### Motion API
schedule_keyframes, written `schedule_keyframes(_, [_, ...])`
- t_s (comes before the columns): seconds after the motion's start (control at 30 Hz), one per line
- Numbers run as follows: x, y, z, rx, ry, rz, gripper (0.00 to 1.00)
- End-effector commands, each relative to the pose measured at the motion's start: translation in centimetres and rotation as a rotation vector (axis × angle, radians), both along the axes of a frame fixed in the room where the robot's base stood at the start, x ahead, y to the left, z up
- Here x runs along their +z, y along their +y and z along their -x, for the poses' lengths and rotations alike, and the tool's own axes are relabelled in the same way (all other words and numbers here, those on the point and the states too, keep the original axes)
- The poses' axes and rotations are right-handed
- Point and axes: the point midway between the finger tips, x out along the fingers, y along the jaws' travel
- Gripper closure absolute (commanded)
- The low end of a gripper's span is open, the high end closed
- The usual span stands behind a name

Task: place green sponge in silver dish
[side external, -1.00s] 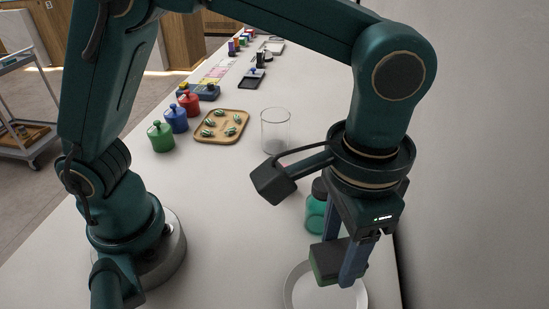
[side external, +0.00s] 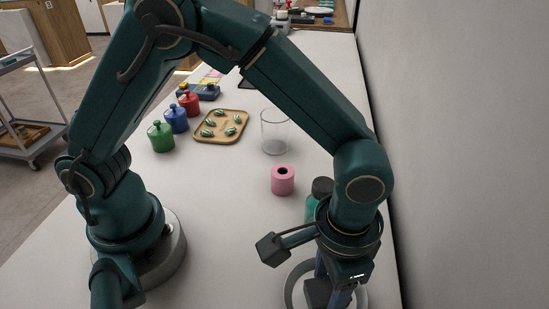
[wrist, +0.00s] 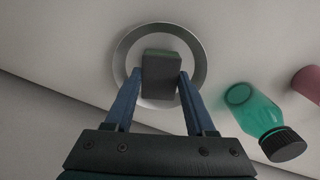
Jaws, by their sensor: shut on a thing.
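The green sponge (wrist: 161,76) is a block with a dark grey face and a thin green edge. My gripper (wrist: 160,84) is shut on it, one blue finger at each side. In the side view my gripper (side external: 330,292) points down at the bottom of the picture, and the sponge (side external: 317,291) shows as a dark block beside the fingers. The silver dish (wrist: 124,57) is round with a wide pale rim, and the sponge is inside its outline in the wrist view. The dish rim (side external: 290,286) is partly hidden by my gripper. I cannot tell whether the sponge touches the dish.
A green bottle with a black cap (wrist: 259,113) stands close to the right of the dish. A pink cylinder (side external: 283,181) and a clear beaker (side external: 274,133) stand farther back. A tan tray (side external: 221,139) and several coloured jars are at the left. A wall runs along the right.

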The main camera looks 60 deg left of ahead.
Motion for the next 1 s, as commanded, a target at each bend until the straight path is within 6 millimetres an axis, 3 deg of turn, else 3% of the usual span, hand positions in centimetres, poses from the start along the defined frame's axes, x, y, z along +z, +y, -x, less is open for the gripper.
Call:
schedule_keyframes(0.07, [-0.3,0.0,0.0,0.000,0.001,0.000,0.97])
schedule_keyframes(0.1, [-0.3,0.0,0.0,0.000,0.001,0.000,0.33])
schedule_keyframes(0.17, [-0.3,0.0,0.0,0.000,0.001,0.000,0.15])
schedule_keyframes(0.57, [0.4,0.0,0.0,0.000,-0.001,0.001,0.15])
schedule_keyframes(0.67, [1.6,-0.1,-0.1,0.000,-0.004,0.004,0.15])
schedule_keyframes(1.0, [8.8,-0.1,-0.1,0.000,-0.006,0.005,0.15])
